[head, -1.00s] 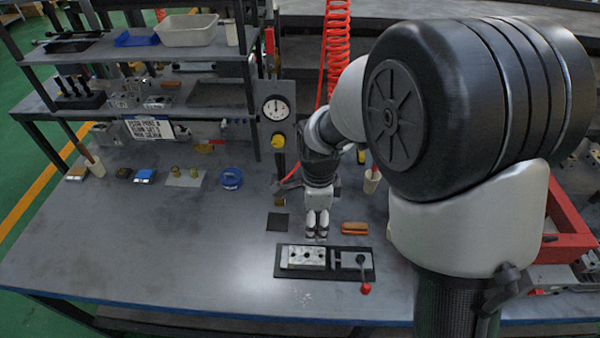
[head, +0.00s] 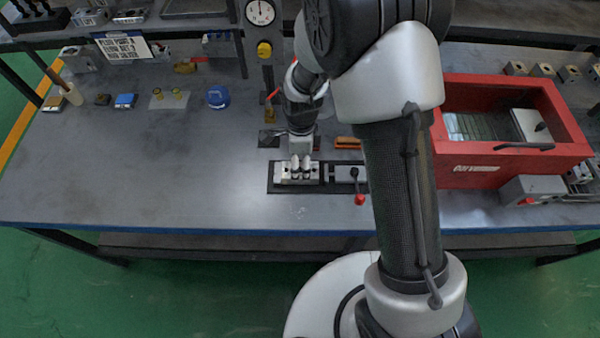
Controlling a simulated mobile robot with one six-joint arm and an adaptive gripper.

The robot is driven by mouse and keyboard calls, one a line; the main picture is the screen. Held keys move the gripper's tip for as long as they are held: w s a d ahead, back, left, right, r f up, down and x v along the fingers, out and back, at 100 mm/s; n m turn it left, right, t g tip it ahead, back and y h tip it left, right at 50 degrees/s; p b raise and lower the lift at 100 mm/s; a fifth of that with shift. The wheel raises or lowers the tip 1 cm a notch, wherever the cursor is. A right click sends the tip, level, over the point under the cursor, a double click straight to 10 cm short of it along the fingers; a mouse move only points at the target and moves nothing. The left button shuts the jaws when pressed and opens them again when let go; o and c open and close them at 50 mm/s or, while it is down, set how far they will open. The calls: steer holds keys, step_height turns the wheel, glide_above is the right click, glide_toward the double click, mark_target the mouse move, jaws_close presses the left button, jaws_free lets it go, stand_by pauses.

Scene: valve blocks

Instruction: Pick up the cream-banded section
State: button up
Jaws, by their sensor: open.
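No cream band can be made out on any block at this size. A silver metal block (head: 287,175) sits in a black fixture (head: 272,187) near the middle of the bench. My gripper (head: 301,167) points down over this block, with its fingertips overlapping it in the picture. It is open, and I cannot tell whether the fingers touch the block. Several grey blocks with dark holes (head: 543,70) stand in a row at the upper right, behind the red bin. Another grey block (head: 533,190) lies at the bin's front right.
A red-knobbed lever (head: 359,188) stands at the fixture's right end. The red bin (head: 478,172) is at the right. A gauge post (head: 268,75) rises behind my gripper. The front-left bench is clear.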

mark_target(300, 169)
steer(key=f+b, duration=0.1)
steer(key=f, duration=0.1)
steer(key=f+b, duration=0.1)
steer(key=f, duration=0.2)
steer(key=shift+s+a+f, duration=0.1)
steer(key=shift+s, duration=0.1)
steer(key=shift+c, duration=0.4)
steer(key=c, duration=1.4)
steer(key=shift+r, duration=0.2)
